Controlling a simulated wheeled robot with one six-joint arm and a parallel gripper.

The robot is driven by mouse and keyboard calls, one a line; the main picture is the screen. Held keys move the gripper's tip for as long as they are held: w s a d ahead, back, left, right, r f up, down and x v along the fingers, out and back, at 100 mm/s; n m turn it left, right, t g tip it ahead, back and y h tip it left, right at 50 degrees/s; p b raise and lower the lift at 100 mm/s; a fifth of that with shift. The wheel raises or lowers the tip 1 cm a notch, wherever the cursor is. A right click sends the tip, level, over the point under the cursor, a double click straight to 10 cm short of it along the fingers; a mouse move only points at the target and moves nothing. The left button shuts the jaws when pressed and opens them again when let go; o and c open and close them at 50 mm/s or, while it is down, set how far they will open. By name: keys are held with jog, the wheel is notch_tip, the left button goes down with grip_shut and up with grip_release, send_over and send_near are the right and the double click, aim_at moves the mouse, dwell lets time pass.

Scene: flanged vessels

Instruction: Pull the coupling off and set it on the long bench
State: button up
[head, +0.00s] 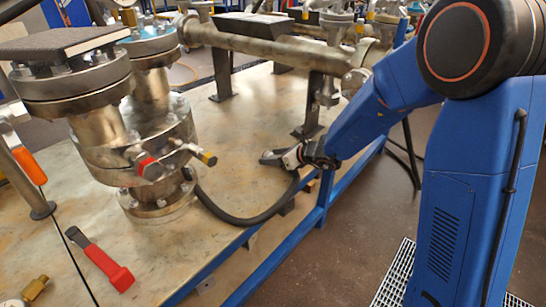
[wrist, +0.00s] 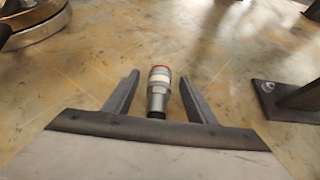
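The coupling (wrist: 158,88) is a silver fitting with a pale band and a red ring at its far end, centred between my fingers in the wrist view. My gripper (wrist: 158,92) is open, with a visible gap between each finger and the coupling. In the head view my gripper (head: 272,157) is low over the right part of the long bench (head: 245,125). The black hose (head: 245,219) curves from beside the vessel to below my gripper. The coupling is hard to make out in the head view. I cannot tell whether it touches the bench.
The flanged vessel (head: 135,135) stands at left, with a red-ended fitting (head: 150,169) and a brass-ended fitting (head: 208,158). A red-handled tool (head: 108,268) lies in front. A horizontal pipe (head: 250,45) on dark supports runs behind. The bench's blue edge rail (head: 325,195) is at right.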

jog(key=shift+d+r, duration=0.1)
jog(key=v, duration=1.7)
jog(key=s+d+r+n+g, duration=0.1)
jog(key=s+r+n+g, duration=0.15)
jog(key=s+n, duration=0.65)
jog(key=s+d+r+n+h, duration=0.1)
jog(key=s+d+n+h, duration=0.8)
jog(key=s+d+n, duration=0.7)
jog(key=s+d, duration=0.3)
jog(key=s, duration=0.2)
jog(key=shift+s+d+r+n, duration=0.3)
jog(key=shift+d+r, duration=0.05)
